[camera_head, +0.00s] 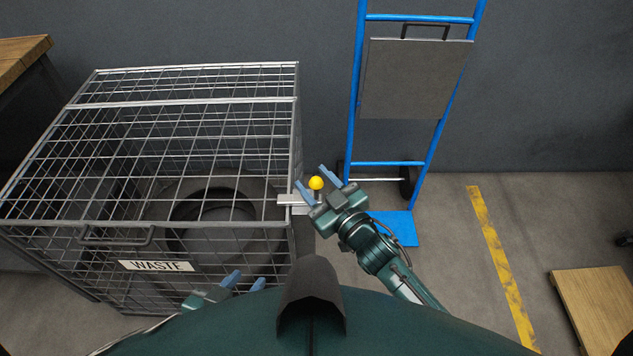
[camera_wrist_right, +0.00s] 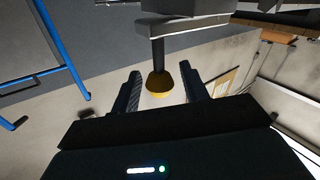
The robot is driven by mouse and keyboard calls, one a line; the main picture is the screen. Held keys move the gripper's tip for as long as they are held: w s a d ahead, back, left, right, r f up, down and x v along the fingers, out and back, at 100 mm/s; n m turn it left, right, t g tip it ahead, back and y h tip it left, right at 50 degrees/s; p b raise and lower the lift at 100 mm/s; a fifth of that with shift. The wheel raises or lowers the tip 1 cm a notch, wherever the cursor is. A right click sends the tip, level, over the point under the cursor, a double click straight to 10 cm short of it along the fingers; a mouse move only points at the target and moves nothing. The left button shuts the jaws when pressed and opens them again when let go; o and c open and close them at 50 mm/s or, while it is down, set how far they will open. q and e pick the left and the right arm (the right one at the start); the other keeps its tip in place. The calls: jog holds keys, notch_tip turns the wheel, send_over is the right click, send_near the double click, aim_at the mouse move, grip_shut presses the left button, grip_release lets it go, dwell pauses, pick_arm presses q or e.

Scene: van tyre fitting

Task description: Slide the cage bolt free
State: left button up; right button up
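The wire waste cage (camera_head: 297,100) stands at the left in the head view, with a mesh lid and a WASTE sign. Its bolt (camera_head: 291,200) is a pale metal bar at the right front side, with a yellow knob (camera_head: 316,183). In the right wrist view the knob (camera_wrist_right: 159,82) sits on a dark stem below the bolt's metal (camera_wrist_right: 185,28). My right gripper (camera_head: 311,176) is open, its fingers on either side of the knob with gaps showing. My left gripper (camera_head: 245,281) is low in front of the cage, fingers apart and empty.
A tyre (camera_head: 215,205) lies inside the cage. A blue hand truck (camera_head: 353,90) with a grey panel (camera_head: 415,78) stands against the wall behind my right gripper. A wooden board (camera_head: 600,310) lies at the right. The floor by the yellow stripe (camera_head: 500,260) is clear.

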grip_shut()
jog(key=shift+d, duration=0.15)
jog(key=d+p, duration=0.1)
jog(key=d, duration=0.3)
jog(key=shift+d+f, duration=0.1)
jog(key=shift+d, duration=0.25)
grip_release()
jog(key=shift+d, duration=0.15)
jog(key=shift+o, duration=0.6)
jog(key=shift+s, duration=0.15)
